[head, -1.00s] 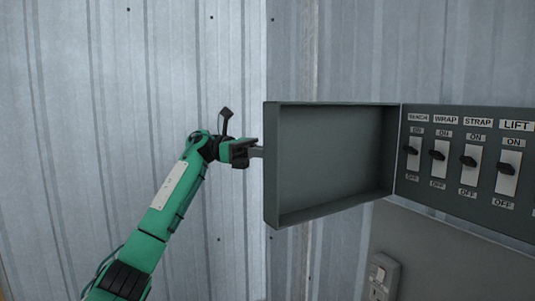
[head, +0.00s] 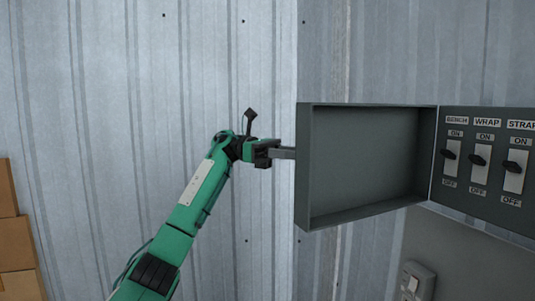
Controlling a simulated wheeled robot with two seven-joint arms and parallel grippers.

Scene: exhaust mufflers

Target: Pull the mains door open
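The mains door (head: 365,160) is a grey metal lid that stands swung wide open to the left of its box, its hollow inner side facing me. The box's grey switch panel (head: 498,200) is exposed at the right, with labelled switches. My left gripper (head: 275,153) is at the door's left edge, where a short grey bar, probably the handle, juts from the door's outer side to the fingers. The fingers are small and seen side-on, so their gap and any grip on the bar are unclear. My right gripper is out of view.
A corrugated metal wall (head: 110,120) fills the background. Cardboard boxes (head: 15,245) are stacked at the lower left edge. A small grey wall switch (head: 417,282) sits below the panel. The space left of my arm is clear.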

